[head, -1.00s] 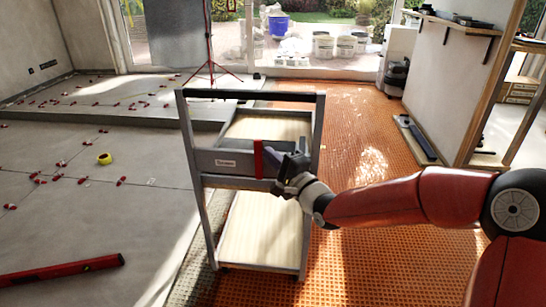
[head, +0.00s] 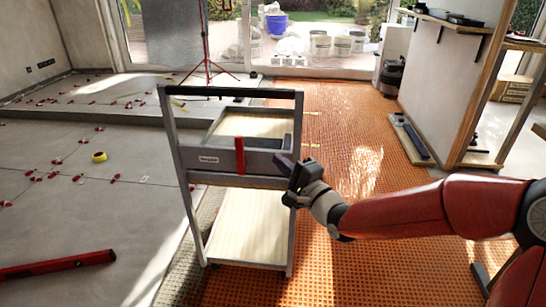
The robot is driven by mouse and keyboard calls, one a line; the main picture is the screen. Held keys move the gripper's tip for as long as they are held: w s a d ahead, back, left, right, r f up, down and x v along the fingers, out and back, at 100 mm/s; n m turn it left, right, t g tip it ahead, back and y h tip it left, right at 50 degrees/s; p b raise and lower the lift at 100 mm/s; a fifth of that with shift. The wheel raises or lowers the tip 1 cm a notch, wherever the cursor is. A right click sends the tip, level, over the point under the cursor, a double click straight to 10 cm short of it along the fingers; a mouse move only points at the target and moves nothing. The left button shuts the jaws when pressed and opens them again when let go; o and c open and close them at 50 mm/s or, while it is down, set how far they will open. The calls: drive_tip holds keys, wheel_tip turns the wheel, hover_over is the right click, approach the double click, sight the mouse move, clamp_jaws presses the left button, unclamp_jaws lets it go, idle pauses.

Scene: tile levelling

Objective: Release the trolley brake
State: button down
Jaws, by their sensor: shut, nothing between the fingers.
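The trolley (head: 186,216) stands in the middle of the head view, a grey upright frame with a dark push bar (head: 230,92) on top and pale wooden shelves. A red lever (head: 239,156), which looks like the brake, stands upright on the grey front panel (head: 207,160) beside a small white label. My gripper (head: 283,164) is shut and empty, just right of the lever at about the panel's right end. A gap shows between it and the lever. I cannot tell whether its dark fingers touch the trolley frame. The gripper and wrist hide part of the right side post.
Orange matting (head: 345,150) covers the floor right of and behind the trolley. Grey tiles with red clips lie left, with a yellow tape roll (head: 99,157) and a red level (head: 58,265). A red tripod (head: 208,70) stands behind. A shelved partition wall (head: 455,80) stands right.

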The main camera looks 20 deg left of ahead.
drive_tip(key=shift+r+v, duration=0.15)
drive_tip(key=shift+v, duration=0.95)
drive_tip(key=shift+r+v, duration=0.2)
drive_tip(key=shift+v, duration=0.9)
drive_tip(key=d+f+n+h, duration=0.5)
drive_tip(key=d+h, duration=0.6)
drive_tip(key=d, duration=0.2)
drive_tip(key=s+d+r+n+g+h, duration=0.1)
drive_tip(key=s+d+h, duration=0.25)
drive_tip(key=d, duration=0.35)
drive_tip(key=s+d+r+h, duration=0.2)
drive_tip(key=s+d+h, duration=0.15)
drive_tip(key=d, duration=0.25)
drive_tip(key=s+d+n+g+y, duration=0.1)
drive_tip(key=s+d, duration=0.4)
drive_tip(key=s, duration=1)
drive_tip(key=n+g, duration=0.1)
drive_tip(key=g, duration=0.1)
drive_tip(key=shift+s+d+g, duration=0.15)
drive_tip(key=shift+s+g, duration=0.25)
